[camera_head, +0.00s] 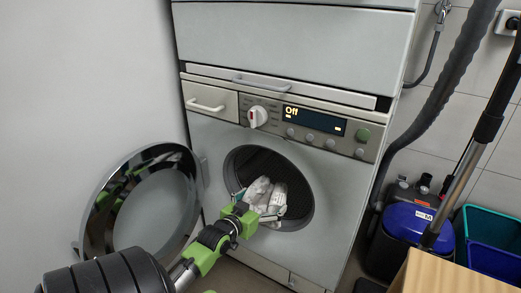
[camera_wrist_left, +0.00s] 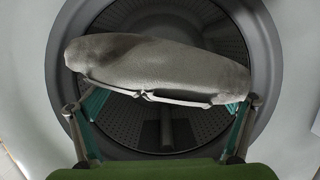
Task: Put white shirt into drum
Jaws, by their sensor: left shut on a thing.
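The white shirt (camera_head: 261,191) is a bunched bundle at the mouth of the drum (camera_head: 297,211). It also shows as a greyish folded roll (camera_wrist_left: 150,65) in the left wrist view, in front of the drum's perforated back wall (camera_wrist_left: 195,128). My left gripper (camera_head: 260,212) is shut on the shirt, its fingers on either side of the bundle at the drum opening. I cannot tell how far inside the rim the shirt is. My right gripper is not in view.
The round door (camera_head: 98,228) stands open to the left of the opening. The control panel (camera_head: 318,121) above reads "Off". At the right are a blue-topped vacuum (camera_head: 408,222), bins (camera_head: 492,258), a pole (camera_head: 468,160) and a cardboard-coloured box (camera_head: 445,274).

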